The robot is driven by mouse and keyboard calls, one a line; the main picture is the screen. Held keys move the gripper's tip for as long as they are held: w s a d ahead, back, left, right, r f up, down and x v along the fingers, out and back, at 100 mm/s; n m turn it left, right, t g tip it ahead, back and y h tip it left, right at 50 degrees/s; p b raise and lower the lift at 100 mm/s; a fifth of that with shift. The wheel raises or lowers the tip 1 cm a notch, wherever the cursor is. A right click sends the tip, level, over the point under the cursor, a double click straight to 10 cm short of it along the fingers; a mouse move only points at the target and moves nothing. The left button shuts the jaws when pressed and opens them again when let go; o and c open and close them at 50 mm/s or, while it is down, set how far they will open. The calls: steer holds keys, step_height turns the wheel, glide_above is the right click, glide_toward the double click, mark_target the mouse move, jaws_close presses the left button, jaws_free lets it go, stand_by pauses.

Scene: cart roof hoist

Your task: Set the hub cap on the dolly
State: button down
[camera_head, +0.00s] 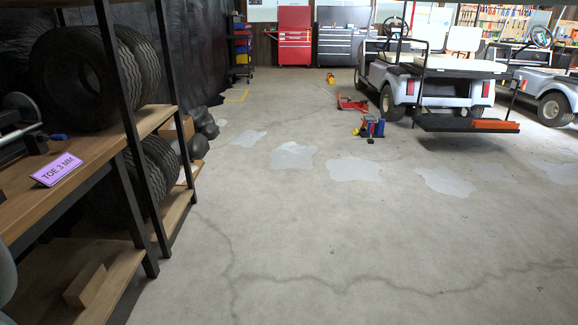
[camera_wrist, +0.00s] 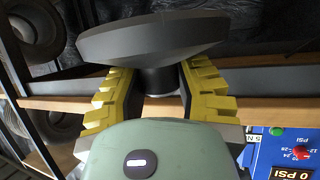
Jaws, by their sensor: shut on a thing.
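My gripper (camera_wrist: 158,78) shows in the wrist view, its two yellow ribbed fingers shut on the short black neck of a wide dark grey disc. This disc looks like the hub cap (camera_wrist: 150,38). It is held beyond the fingertips, tilted a little in the picture, in front of a wooden shelf edge. Its far face is hidden. The head view does not show my gripper or the held disc. I cannot make out a dolly for certain in either view.
A shelf rack (camera_head: 105,142) with tyres (camera_head: 75,80) and a "TOE 3 MM" card (camera_head: 57,169) stands at left. A blue PSI unit (camera_wrist: 282,140) is at right in the wrist view. A red floor jack (camera_head: 350,104) and golf cart (camera_head: 430,85) stand farther off. The near floor is clear.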

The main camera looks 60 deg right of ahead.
steer(key=w+d+r+m+h+p, duration=0.1)
steer(key=d+r+p, duration=0.1)
steer(key=r+p, duration=0.75)
steer(key=w+d+r+m+h+p, duration=0.1)
steer(key=d+r+m+h+p, duration=0.3)
steer(key=r, duration=1)
steer(key=w+d+r+n+y+p, duration=0.1)
steer(key=w+r+p, duration=0.1)
steer(key=r+p, duration=0.8)
steer(key=s+a+r+p, duration=0.1)
steer(key=r+p, duration=2.4)
steer(key=r, duration=0.3)
steer(key=s+a+r+p, duration=0.2)
steer(key=r+p, duration=2.3)
steer(key=r, duration=0.4)
steer(key=shift+r+t, duration=0.2)
steer(key=shift+t, duration=0.2)
steer(key=shift+f, duration=0.1)
